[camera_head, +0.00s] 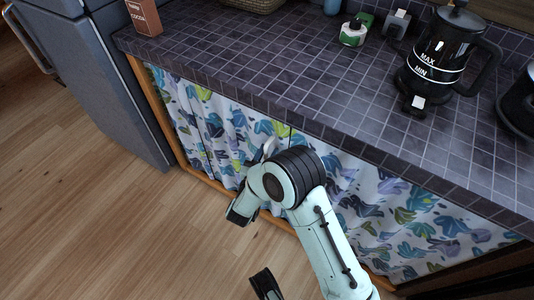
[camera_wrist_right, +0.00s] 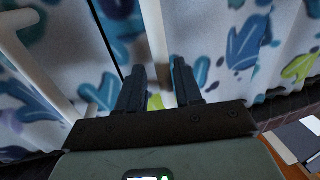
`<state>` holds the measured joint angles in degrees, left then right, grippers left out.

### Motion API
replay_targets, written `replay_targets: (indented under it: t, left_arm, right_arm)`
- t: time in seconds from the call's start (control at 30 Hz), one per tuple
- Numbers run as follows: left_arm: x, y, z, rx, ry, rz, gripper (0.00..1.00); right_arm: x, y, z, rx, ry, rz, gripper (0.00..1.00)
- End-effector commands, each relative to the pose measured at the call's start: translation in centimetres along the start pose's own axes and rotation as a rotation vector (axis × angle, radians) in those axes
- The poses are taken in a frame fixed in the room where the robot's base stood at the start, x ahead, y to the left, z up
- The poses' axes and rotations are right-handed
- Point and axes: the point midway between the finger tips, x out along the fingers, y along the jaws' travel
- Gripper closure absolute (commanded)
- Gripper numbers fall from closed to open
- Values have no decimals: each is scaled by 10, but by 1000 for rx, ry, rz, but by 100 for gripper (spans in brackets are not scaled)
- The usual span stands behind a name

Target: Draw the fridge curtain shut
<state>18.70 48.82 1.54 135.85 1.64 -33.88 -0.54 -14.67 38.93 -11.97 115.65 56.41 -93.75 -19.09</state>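The leaf-patterned curtain (camera_head: 205,120) hangs in folds under the tiled counter. It covers most of the cabinet front, with a narrow dark vertical line near its middle. The same cloth fills the right wrist view (camera_wrist_right: 240,60). My right gripper (camera_head: 238,212) is low in front of the curtain, partly hidden by my wrist. In the wrist view its two dark fingers (camera_wrist_right: 160,84) are apart, with a pale upright bar (camera_wrist_right: 153,30) between them. I cannot tell whether they touch it. A second pale bar (camera_wrist_right: 35,70) shows at left.
The grey fridge (camera_head: 95,90) stands left of the counter (camera_head: 250,60). The wooden floor (camera_head: 110,220) at left is clear.

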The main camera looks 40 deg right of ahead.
Motion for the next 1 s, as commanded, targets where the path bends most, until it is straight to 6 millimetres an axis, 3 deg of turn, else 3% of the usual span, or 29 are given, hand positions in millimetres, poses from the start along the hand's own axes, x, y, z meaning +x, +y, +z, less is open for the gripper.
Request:
replay_targets:
  t: [0.13, 0.27, 0.7, 1.0]
  left_arm:
    - [-1, 1, -1, 1, 3, 1, 57]
    - [-6, 5, -7, 5, 21, 9, 57]
    - [-23, 12, 11, 12, -33, 17, 57]
    - [-25, 13, 15, 13, -46, 17, 57]
  right_arm:
    - [-4, -1, 0, 1, -1, -3, 65]
    - [-22, -2, -1, 0, -2, -6, 65]
    - [-114, 0, -1, -2, -1, -4, 65]
    - [-134, 0, 0, -1, 0, 0, 65]
